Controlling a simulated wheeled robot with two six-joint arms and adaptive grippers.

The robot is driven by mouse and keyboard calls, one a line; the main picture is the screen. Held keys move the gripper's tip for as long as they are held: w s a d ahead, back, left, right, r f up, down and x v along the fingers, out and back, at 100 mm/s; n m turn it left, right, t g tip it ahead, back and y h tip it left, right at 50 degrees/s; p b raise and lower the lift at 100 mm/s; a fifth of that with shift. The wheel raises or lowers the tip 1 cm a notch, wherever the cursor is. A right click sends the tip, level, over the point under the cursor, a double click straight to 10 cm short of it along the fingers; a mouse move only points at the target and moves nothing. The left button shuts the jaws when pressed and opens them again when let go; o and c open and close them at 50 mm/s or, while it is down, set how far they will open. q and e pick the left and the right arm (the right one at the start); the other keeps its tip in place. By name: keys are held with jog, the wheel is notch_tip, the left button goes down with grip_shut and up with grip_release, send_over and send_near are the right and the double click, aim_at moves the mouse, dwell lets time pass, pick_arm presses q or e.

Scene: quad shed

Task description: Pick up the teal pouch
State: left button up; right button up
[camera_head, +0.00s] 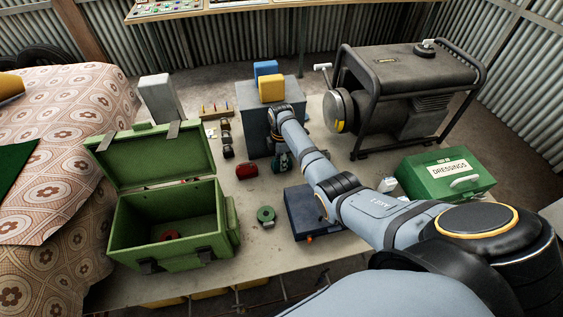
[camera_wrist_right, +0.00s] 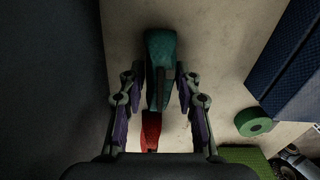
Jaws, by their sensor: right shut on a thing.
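The teal pouch (camera_wrist_right: 160,50) is long and stands out between the fingers of my right gripper (camera_wrist_right: 158,88) in the right wrist view. The fingers are closed in on its sides, and its lower part narrows between them. In the head view my right gripper (camera_head: 281,160) is low beside the grey box, largely hidden by its own arm, and only a dark teal bit shows there. Whether the pouch touches the table cannot be told. My left gripper is not in view.
A red pouch (camera_head: 246,171) lies close by on the table. A grey box (camera_head: 254,128) stands right beside the gripper. A dark blue case (camera_head: 302,220), a green tape roll (camera_head: 266,215), an open green box (camera_head: 155,248), a generator (camera_head: 400,90) and a dressings box (camera_head: 440,181) surround it.

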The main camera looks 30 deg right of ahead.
jog(key=shift+r, duration=0.4)
jog(key=r, duration=0.2)
jog(key=s+a+r, duration=0.1)
jog(key=shift+r, duration=0.35)
jog(key=s+a+r+p, duration=0.4)
jog(key=s+a+r, duration=0.4)
jog(key=s, duration=0.1)
jog(key=shift+s+r+p, duration=0.2)
jog(key=shift+s+p, duration=0.15)
jog(key=shift+s, duration=0.05)
